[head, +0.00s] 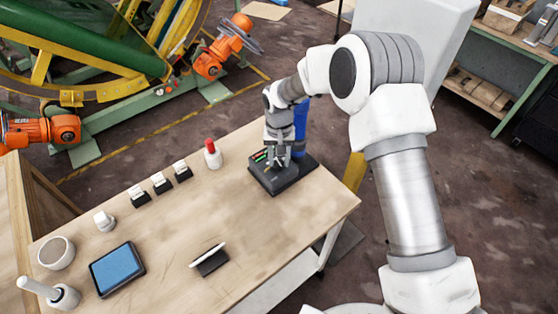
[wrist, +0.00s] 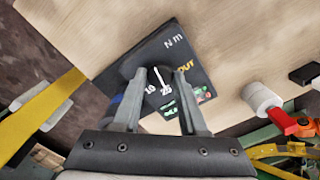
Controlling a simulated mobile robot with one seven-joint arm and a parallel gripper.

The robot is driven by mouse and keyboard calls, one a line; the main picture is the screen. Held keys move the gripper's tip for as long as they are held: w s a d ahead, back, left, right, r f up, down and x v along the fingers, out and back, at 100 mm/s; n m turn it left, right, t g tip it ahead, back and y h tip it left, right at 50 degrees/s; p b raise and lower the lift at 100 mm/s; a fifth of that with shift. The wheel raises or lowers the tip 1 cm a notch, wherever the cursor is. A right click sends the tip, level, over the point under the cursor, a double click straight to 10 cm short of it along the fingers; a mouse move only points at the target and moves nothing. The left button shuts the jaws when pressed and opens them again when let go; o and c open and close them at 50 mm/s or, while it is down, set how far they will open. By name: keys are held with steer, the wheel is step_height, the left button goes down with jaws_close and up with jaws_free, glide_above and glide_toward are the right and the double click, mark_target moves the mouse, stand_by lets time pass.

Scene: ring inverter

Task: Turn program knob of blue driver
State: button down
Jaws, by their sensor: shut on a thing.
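The blue driver (head: 301,120) stands upright on a dark base (head: 288,182) at the table's right end, partly hidden behind my arm. In the wrist view, the dark base (wrist: 165,45) carries the markings "N·m" and "OUT" and green and red marks. A dark round knob (wrist: 151,88) with a white line and the numbers 10 and 25 beside it lies between my fingers. My gripper (head: 277,160) points down over the base. In the wrist view my gripper (wrist: 160,76) is shut on the knob, one finger on each side. A bit of blue shows behind the left finger.
A red-capped white bottle (head: 212,154) stands left of the base. Several small black-and-white blocks (head: 161,183), a blue-screened tablet (head: 117,269), a cup (head: 56,252) and a small stand (head: 210,261) are on the wooden table (head: 270,245). The table's right edge is close to the base.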

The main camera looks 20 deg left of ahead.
mark_target(279, 163)
steer(key=n+b, duration=0.2)
steer(key=n, duration=0.3)
steer(key=shift+n, duration=0.3)
steer(key=shift+n+b, duration=0.3)
steer(key=shift+c, duration=2.3)
jaws_free()
steer(key=shift+r, duration=0.1)
step_height(279, 163, up, 17)
steer(key=shift+r, duration=0.15)
